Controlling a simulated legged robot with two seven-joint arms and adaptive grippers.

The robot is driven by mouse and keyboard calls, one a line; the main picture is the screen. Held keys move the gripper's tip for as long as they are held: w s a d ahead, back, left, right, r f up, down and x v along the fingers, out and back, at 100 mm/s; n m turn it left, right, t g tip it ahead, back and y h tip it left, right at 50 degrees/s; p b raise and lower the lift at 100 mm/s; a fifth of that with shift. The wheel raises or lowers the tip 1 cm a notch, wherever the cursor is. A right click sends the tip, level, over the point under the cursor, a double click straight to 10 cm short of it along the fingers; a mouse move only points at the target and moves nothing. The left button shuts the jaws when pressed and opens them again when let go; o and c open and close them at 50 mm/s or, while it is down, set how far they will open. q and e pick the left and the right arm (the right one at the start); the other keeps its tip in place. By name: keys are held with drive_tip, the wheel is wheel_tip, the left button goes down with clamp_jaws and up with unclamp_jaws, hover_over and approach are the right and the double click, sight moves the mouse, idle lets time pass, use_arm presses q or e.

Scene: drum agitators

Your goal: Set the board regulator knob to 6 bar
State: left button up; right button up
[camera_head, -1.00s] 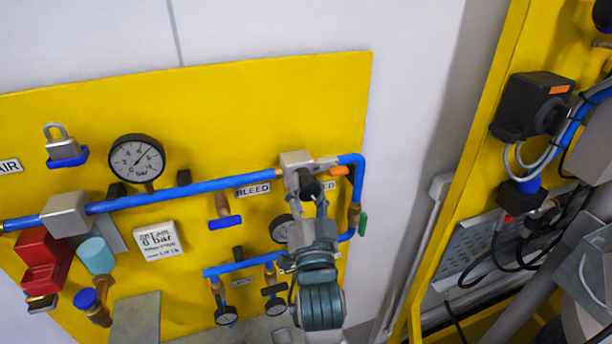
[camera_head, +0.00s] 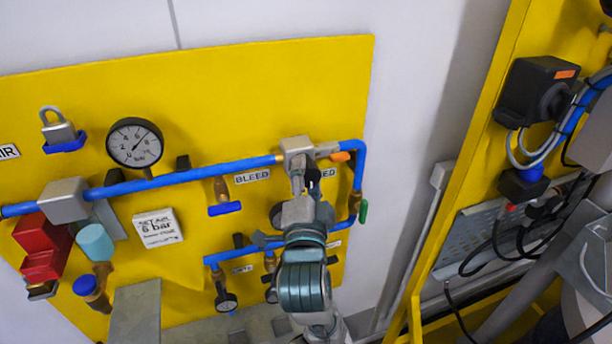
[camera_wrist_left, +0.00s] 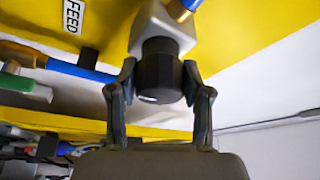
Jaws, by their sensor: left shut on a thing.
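The regulator is a silver block (camera_head: 297,146) on the blue pipe at the upper right of the yellow board, with a black knob (camera_head: 314,173) below it. In the left wrist view the round black knob (camera_wrist_left: 158,66) sits between the fingertips of my left gripper (camera_wrist_left: 160,84), which is shut on it. In the head view my left gripper (camera_head: 307,186) reaches up from below and partly hides the knob. A round gauge (camera_head: 135,143) marked bar has its needle pointing to the upper right. A white sign (camera_head: 158,228) reads 6 bar. My right gripper does not show.
A padlock (camera_head: 57,130), a red block (camera_head: 40,248) and a teal cylinder (camera_head: 96,242) are at the board's left. An orange lever (camera_head: 341,156) and a green handle (camera_head: 363,211) are close right of my gripper. Small gauges sit below.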

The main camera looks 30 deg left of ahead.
use_arm(q)
drive_tip(key=shift+w+f, duration=0.1)
drive_tip(key=o, duration=0.9)
drive_tip(key=shift+o, duration=1.3)
drive_tip(key=shift+w, duration=0.2)
drive_tip(key=shift+s+d, duration=0.1)
drive_tip(key=shift+s, duration=0.1)
